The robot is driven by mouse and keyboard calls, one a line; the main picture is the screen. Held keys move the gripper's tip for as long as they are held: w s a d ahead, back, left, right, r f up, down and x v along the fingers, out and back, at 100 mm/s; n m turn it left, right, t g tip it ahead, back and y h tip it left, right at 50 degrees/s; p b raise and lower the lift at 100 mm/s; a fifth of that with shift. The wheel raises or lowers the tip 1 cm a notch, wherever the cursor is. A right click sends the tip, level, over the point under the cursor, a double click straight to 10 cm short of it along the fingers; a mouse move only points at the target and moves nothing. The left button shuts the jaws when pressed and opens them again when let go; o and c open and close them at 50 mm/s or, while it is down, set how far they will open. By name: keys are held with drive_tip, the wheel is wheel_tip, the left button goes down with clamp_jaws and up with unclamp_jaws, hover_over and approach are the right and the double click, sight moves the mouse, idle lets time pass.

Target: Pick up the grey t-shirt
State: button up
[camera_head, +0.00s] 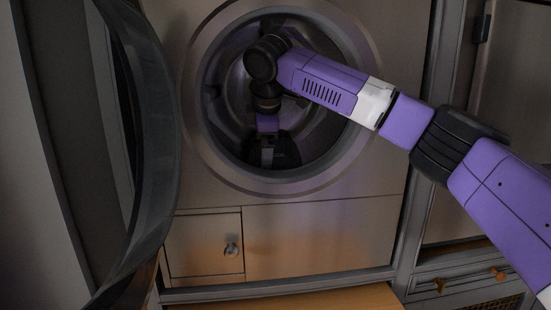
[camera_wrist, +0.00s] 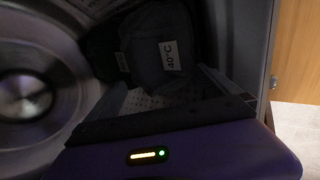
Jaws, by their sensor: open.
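A dark grey cloth thing, which looks like the grey t-shirt (camera_wrist: 148,58), lies bunched in the washing machine drum. In the wrist view it has a white label reading 40°C and a second small pale label to the left. My gripper (camera_wrist: 160,88) is open, its two fingers apart and pointing toward the cloth, with perforated drum metal showing between them. I see no cloth clamped in it. In the head view my gripper (camera_head: 267,154) is inside the drum near its lower part, next to a dark patch. The cloth's outline is hard to tell in the shade.
A small panel with a knob (camera_head: 231,250) is below. Cabinets (camera_head: 515,80) stand at the right. A shiny round drum part (camera_wrist: 25,97) shows at the wrist view's left.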

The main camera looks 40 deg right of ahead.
drive_tip(key=shift+x, duration=0.9)
drive_tip(key=c, duration=1.4)
drive_tip(key=shift+c, duration=0.2)
